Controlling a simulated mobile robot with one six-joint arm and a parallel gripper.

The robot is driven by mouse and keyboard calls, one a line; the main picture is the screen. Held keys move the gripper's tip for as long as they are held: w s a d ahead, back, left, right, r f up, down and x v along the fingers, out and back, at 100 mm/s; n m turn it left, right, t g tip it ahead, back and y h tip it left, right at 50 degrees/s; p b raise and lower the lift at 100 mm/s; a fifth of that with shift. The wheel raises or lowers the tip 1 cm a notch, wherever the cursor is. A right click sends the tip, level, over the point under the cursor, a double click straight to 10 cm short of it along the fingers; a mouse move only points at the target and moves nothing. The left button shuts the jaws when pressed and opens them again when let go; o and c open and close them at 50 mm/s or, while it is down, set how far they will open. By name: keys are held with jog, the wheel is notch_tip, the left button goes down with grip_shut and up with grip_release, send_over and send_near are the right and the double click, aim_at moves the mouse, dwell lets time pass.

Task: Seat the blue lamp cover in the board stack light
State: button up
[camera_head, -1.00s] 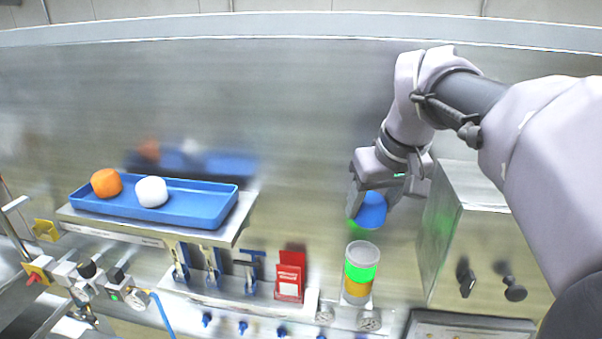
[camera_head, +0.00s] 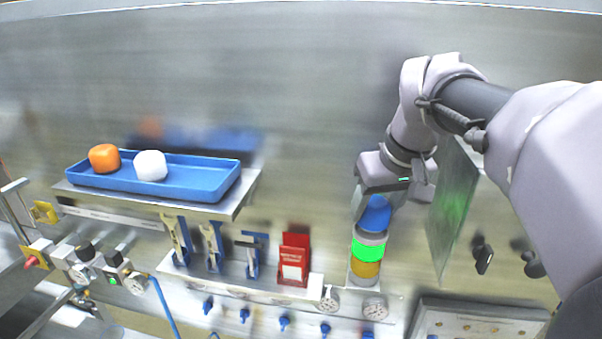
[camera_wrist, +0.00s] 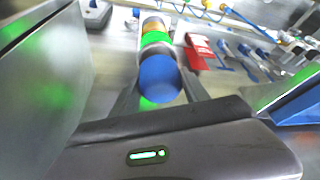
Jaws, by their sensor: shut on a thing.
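The blue lamp cover (camera_head: 376,213) is held in my gripper (camera_head: 374,207), whose fingers are shut on it. The board stack light (camera_head: 367,262) stands below it, with a lit green section above an orange one and a pale top. In the head view the cover's lower edge is at the top of the stack light; I cannot tell whether they touch. In the wrist view the blue cover (camera_wrist: 160,79) is between the two fingers, and the stack light (camera_wrist: 156,38) lines up behind it. The cover hides the top of the light there.
A blue tray (camera_head: 210,181) with an orange and a white block sits on a shelf at the left. A red holder (camera_head: 294,258) and several blue-handled tools hang left of the light.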

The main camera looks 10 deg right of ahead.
jog(key=shift+f+b, duration=0.75)
jog(key=shift+f, duration=0.2)
jog(key=o, duration=1.4)
jog(key=shift+o, duration=0.2)
jog(key=p+v, duration=1.1)
jog(key=v, duration=0.6)
jog(key=shift+r+p, duration=0.3)
